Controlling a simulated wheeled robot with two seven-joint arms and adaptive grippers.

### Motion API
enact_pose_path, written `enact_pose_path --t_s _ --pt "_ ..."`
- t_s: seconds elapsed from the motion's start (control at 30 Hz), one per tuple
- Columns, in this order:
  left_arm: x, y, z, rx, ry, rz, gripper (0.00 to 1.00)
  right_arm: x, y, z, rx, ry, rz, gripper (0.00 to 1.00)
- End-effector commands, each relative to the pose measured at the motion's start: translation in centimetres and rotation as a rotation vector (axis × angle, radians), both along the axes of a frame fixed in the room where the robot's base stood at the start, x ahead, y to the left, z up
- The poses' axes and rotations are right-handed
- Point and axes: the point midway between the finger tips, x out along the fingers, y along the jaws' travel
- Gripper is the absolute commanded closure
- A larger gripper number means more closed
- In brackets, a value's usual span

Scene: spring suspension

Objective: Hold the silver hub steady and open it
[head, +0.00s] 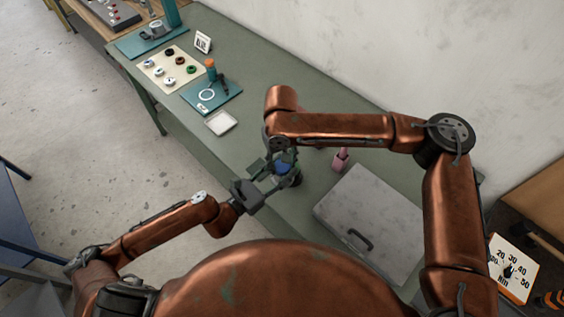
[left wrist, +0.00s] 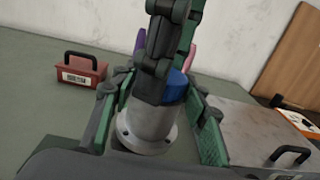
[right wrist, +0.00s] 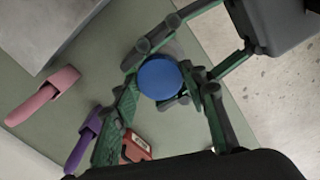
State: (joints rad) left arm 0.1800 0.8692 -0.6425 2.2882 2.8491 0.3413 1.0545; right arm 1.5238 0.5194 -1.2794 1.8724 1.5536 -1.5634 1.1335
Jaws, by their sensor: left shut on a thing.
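The silver hub (left wrist: 146,124) is a round metal body with a flanged base and holes, upright on the green table. Its blue cap (right wrist: 160,78) is on top, and the cap also shows in the head view (head: 284,168). My left gripper (left wrist: 154,120) is shut on the hub's body from the side, with a green-padded finger on each side. My right gripper (right wrist: 163,88) points down over the cap, with its fingers on either side of it. It looks open, with gaps beside the cap. In the left wrist view its fingers hide part of the cap.
A grey case (head: 365,215) with a dark handle lies to the right. A red box (left wrist: 80,74) is behind. Trays and small parts (head: 170,67) lie farther along the table.

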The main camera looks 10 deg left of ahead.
Motion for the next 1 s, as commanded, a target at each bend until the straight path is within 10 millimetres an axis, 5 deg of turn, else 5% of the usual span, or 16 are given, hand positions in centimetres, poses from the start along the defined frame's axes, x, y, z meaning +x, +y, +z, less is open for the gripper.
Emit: enact_pose_path --t_s 0.4,0.53,1.0 --pt "0.0 -0.04 0.16 -0.001 -0.003 -0.001 1.0 0.01 0.01 0.04 0.0 0.0 0.0 0.91" --pt "0.0 -0.04 0.16 -0.001 -0.003 -0.001 1.0 -0.01 0.01 0.04 0.0 0.0 0.025 0.92" --pt "0.0 -0.05 0.14 -0.001 -0.003 -0.001 1.0 0.03 -0.03 0.1 -0.007 0.004 0.559 0.92"
